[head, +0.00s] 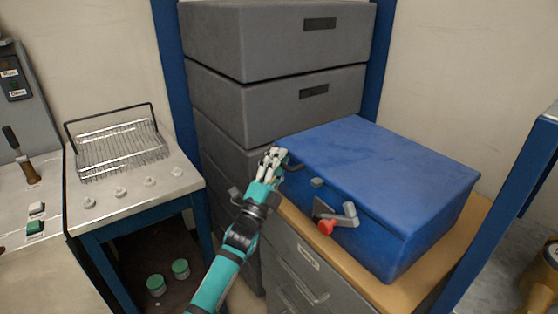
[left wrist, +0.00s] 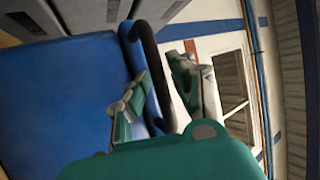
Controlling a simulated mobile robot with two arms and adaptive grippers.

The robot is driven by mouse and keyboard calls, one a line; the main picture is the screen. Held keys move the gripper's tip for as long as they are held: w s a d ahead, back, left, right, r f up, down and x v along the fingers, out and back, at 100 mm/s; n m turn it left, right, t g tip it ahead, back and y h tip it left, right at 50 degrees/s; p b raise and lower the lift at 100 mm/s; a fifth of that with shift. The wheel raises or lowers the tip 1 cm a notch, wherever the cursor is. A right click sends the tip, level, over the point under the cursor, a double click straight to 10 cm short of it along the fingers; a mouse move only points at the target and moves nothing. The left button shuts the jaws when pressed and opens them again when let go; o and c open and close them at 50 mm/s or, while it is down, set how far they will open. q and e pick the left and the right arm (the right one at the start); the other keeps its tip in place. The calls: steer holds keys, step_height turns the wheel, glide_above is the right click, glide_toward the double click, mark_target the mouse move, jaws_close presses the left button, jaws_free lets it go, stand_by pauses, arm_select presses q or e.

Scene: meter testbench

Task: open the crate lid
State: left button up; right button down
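The blue crate (head: 410,240) sits on a wooden-topped drawer cabinet. Its blue lid (head: 380,150) lies flat and looks closed. On the crate's front are a grey latch and crank (head: 338,215) with a red knob (head: 326,227). A dark curved handle (head: 293,164) is near the crate's front left corner. My left gripper (head: 273,160) is beside this corner, at the handle. In the left wrist view the dark handle (left wrist: 148,55) passes between the spread fingers of my left gripper (left wrist: 157,82), with gaps visible. My right gripper is not in view.
Grey storage boxes (head: 280,105) are stacked behind and left of the crate. A wire basket (head: 120,148) stands on a bench at the left. A blue post (head: 510,210) rises at the right. Part of the wooden top (head: 455,250) right of the crate is bare.

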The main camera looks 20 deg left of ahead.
arm_select(q)
jaws_close()
steer(key=shift+r, duration=0.1)
stand_by(0.3)
